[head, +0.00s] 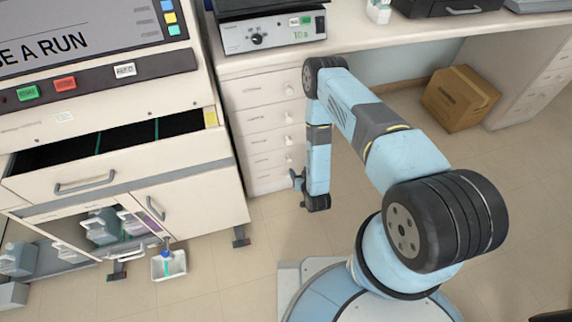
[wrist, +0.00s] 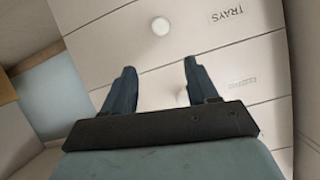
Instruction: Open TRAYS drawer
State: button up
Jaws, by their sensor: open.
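The knob shows beyond the fingertips, with nothing between the fingers. In the head view my gripper (head: 298,180) hangs low beside the white drawer stack (head: 262,115); its labels are too small to read there.
Another knob (wrist: 183,97), partly hidden by my gripper, is on the drawer below. A staining machine (head: 100,75) with a pulled-out drawer (head: 120,160) stands left. A small white tray (head: 178,268) is low beside it. A cardboard box (head: 460,98) sits under the bench. Floor around my base is open.

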aim_at(289, 162)
jog(key=x, duration=0.4)
jog(key=f+x, duration=0.1)
jog(key=x, duration=0.3)
jog(key=s+x, duration=0.1)
jog(key=x, duration=0.3)
jog(key=shift+w+a+f, duration=0.25)
jog(key=shift+a+f, duration=0.15)
jog(key=shift+f, duration=0.1)
grip_shut()
dwell(0.3)
